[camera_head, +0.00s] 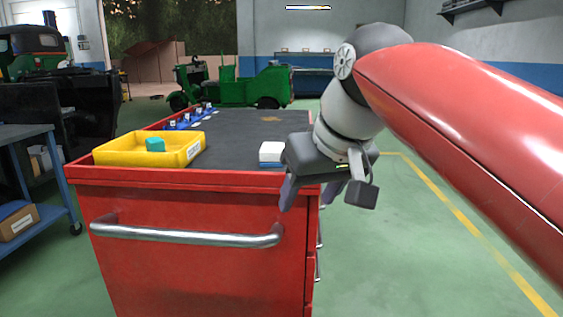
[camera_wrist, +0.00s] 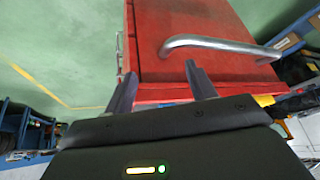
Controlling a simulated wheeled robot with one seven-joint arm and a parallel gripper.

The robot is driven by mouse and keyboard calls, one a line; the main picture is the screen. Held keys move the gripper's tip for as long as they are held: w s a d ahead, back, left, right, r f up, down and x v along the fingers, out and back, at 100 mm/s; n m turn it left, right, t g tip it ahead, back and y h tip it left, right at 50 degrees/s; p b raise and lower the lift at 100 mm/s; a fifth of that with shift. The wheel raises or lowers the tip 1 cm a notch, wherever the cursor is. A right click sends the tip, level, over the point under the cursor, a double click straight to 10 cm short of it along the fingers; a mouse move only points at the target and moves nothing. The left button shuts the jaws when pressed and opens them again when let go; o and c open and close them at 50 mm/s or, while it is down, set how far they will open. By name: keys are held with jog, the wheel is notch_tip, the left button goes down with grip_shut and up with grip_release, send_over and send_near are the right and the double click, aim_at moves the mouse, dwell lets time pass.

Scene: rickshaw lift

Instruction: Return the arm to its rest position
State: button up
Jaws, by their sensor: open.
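My gripper (camera_head: 312,195) hangs at the near right corner of the red tool cart (camera_head: 190,256), its fingers pointing down past the cart's top edge. In the wrist view my gripper (camera_wrist: 160,85) is open, with nothing between its two fingers. The wrist view also shows the red front of the cart (camera_wrist: 190,30) and its metal handle beyond the fingers. My red arm reaches in from the right in the head view. Whether the fingers touch the cart cannot be told.
On the cart top are a yellow bin (camera_head: 130,157) with a teal block (camera_head: 155,145), a white and blue box (camera_head: 271,153) close to my gripper, and a blue rack (camera_head: 185,120). A blue shelf (camera_head: 35,190) stands left. Green floor (camera_head: 400,250) is clear at right.

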jog(key=s+d+f+m+h, duration=0.1)
jog(key=s+d+f, duration=0.2)
jog(key=f, duration=0.5)
jog(key=s+d+f+m+h, duration=0.1)
jog(key=s+d+f+m, duration=0.1)
jog(key=s+d+f, duration=0.2)
jog(key=s+d+f+m, duration=0.1)
jog(key=s+d+f, duration=0.3)
jog(key=f, duration=0.7)
jog(key=shift+s+f+h, duration=0.3)
jog(key=shift+h, duration=0.1)
